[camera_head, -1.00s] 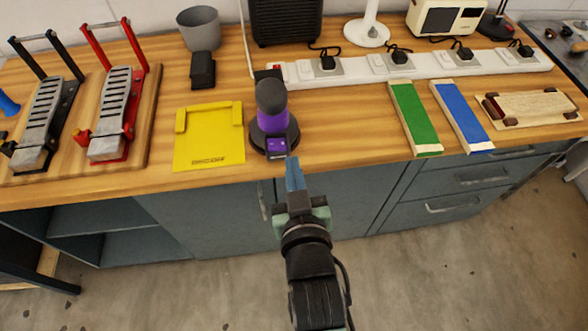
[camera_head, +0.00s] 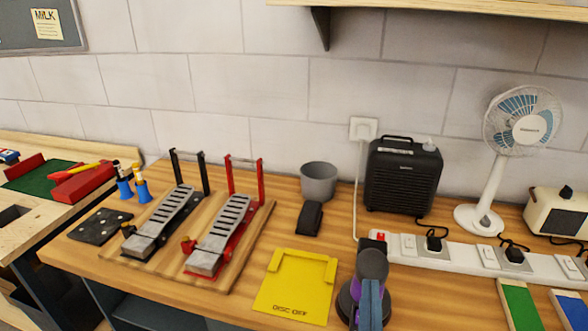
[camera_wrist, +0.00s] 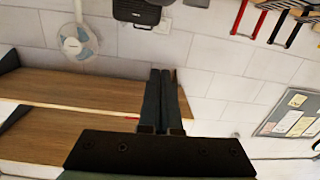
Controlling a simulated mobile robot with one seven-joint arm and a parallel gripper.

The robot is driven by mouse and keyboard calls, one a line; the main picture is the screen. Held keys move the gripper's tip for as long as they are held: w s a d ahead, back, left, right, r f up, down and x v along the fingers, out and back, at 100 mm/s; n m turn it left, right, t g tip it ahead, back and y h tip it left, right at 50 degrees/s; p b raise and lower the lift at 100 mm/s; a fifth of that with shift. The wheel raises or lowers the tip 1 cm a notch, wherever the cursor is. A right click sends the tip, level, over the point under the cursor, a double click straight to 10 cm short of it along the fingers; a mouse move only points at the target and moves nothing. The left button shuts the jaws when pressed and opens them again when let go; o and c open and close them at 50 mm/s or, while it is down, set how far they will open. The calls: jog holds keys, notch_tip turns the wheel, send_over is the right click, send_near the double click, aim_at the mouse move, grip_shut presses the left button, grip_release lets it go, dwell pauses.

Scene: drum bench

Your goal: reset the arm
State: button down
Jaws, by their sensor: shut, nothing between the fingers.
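My gripper (camera_head: 371,284) shows at the bottom of the head view as two blue-grey fingers pressed together, empty and pointing up in the picture. The wrist view also shows the fingers (camera_wrist: 160,78) side by side, with nothing between them. In the head view they overlap a purple and grey sander (camera_head: 373,263) with a dark round base, standing on the wooden bench (camera_head: 232,309). The fingers partly hide the sander; I cannot tell how far apart the two are. The rest of my arm is below the head view.
A yellow "DISC OFF" plate (camera_head: 296,287) lies left of the sander. A shelf (camera_head: 430,8) juts from the wall above.

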jog(key=w+a+r+t+y, duration=0.1)
jog(key=a+r+t, duration=0.2)
jog(key=r, duration=0.7)
jog(key=w+a+r+t, duration=0.1)
jog(key=a+r+t, duration=0.15)
jog(key=r, duration=0.85)
jog(key=s+a+r+n+t+y, duration=0.1)
jog(key=s+a+r+t, duration=0.1)
jog(key=r, duration=0.7)
jog(key=s+a+r+t+y, duration=0.2)
jog(key=s+r, duration=0.4)
jog(key=r, duration=0.3)
jog(key=shift+s+a+r+n+t, duration=0.2)
jog(key=shift+s+a+n+t, duration=0.2)
jog(key=shift+a, duration=0.65)
